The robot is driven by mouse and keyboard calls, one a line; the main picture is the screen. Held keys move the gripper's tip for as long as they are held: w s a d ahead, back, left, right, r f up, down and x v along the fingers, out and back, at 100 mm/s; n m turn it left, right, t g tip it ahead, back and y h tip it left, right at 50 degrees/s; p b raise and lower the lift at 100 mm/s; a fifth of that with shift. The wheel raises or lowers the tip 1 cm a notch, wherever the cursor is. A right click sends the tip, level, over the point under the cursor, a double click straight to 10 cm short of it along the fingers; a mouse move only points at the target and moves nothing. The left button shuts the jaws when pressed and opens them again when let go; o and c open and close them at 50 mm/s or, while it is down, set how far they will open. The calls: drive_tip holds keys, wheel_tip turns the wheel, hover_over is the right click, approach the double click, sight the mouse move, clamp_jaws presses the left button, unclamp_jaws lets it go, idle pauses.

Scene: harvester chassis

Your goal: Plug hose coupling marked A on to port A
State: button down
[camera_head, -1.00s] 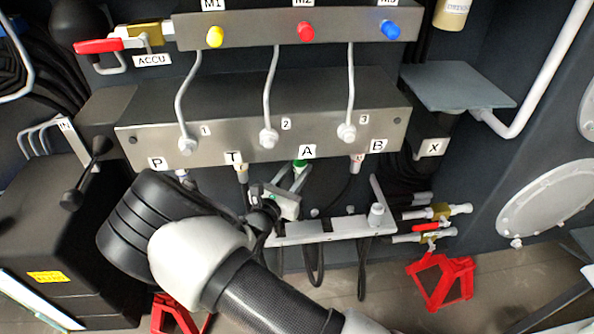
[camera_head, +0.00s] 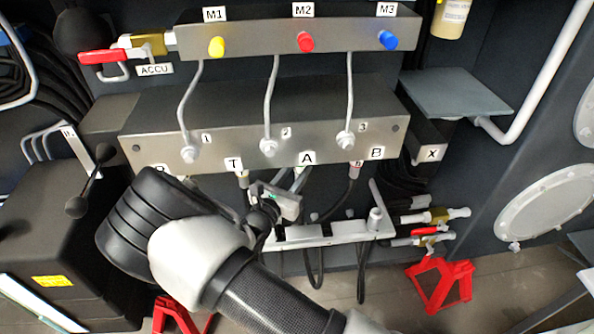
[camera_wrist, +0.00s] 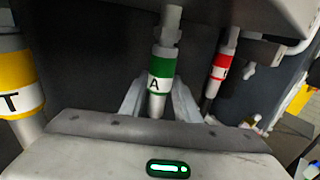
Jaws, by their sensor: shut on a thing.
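The hose coupling marked A (camera_wrist: 160,70) has a green band and stands nearly upright in the wrist view. My gripper (camera_wrist: 158,100) is shut on it, a finger on each side. Its upper end meets the grey fitting of port A (camera_wrist: 171,22) under the block, in line with it. I cannot tell whether it is fully seated. In the head view my gripper (camera_head: 299,182) is just below the port label A (camera_head: 308,158); the coupling is mostly hidden there by the fingers and the block edge.
The yellow-banded T coupling (camera_wrist: 16,75) is close on the left, and the red-banded coupling (camera_wrist: 221,67) is on the right. The valve block (camera_head: 265,120) hangs above. A pale holder rail (camera_head: 330,231) lies below my gripper, with hoses hanging around it.

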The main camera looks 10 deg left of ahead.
drive_tip(key=shift+r+p, duration=0.3)
drive_tip(key=shift+r, duration=0.25)
drive_tip(key=c, duration=1.3)
unclamp_jaws()
drive_tip(key=shift+o, duration=0.2)
drive_tip(key=shift+f, duration=0.15)
